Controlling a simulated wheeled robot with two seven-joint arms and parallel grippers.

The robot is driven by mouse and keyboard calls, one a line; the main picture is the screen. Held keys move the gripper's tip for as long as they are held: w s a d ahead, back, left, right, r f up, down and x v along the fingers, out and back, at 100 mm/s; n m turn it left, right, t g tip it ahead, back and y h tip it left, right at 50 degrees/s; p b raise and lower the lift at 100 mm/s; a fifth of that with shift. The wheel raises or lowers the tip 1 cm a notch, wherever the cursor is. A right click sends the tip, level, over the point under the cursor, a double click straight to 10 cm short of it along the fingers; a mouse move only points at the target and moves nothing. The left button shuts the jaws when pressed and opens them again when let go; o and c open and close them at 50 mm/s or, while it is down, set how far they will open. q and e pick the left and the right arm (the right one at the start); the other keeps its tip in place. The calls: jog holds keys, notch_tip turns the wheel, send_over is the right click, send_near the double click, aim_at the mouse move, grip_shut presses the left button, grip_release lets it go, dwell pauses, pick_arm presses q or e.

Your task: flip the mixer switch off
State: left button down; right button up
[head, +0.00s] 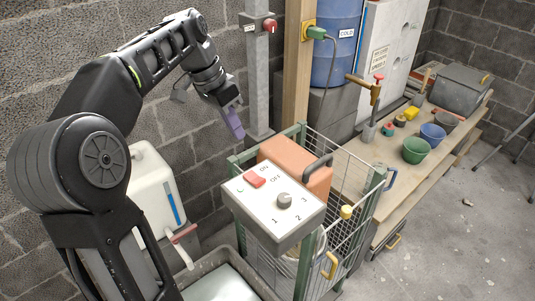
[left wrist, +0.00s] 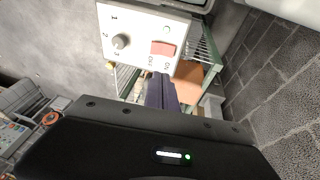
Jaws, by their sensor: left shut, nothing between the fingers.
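The mixer's control panel (head: 262,203) has a white sloped face with a red rocker switch (head: 255,179) beside the ON and OFF labels. I cannot tell which side of the switch is pressed. A grey knob (head: 284,200) with numbers sits on the same face. My left gripper (head: 233,124), with purple fingers, is shut and empty. It is raised behind the panel, apart from the switch. In the left wrist view the switch (left wrist: 163,48) shows just beyond the shut fingers (left wrist: 160,90), on the panel (left wrist: 138,42). My right gripper is not in view.
A green-framed wire cage (head: 347,172) surrounds the mixer with its orange housing (head: 300,176). A grey post (head: 257,75) with a red-knobbed box stands behind. A white jug (head: 152,190) is at left. A wooden bench (head: 395,199) with bowls stands at right.

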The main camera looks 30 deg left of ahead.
pick_arm(q)
jog(key=b, duration=0.2)
send_over(259, 179)
jog(key=a, duration=0.1)
jog(key=f, duration=0.7)
jog(key=s+f, duration=0.1)
jog(key=f, duration=0.3)
jog(key=shift+a+f, duration=0.1)
jog(key=shift+f, duration=0.05)
jog(key=shift+d+f, duration=0.2)
jog(key=shift+f, duration=0.45)
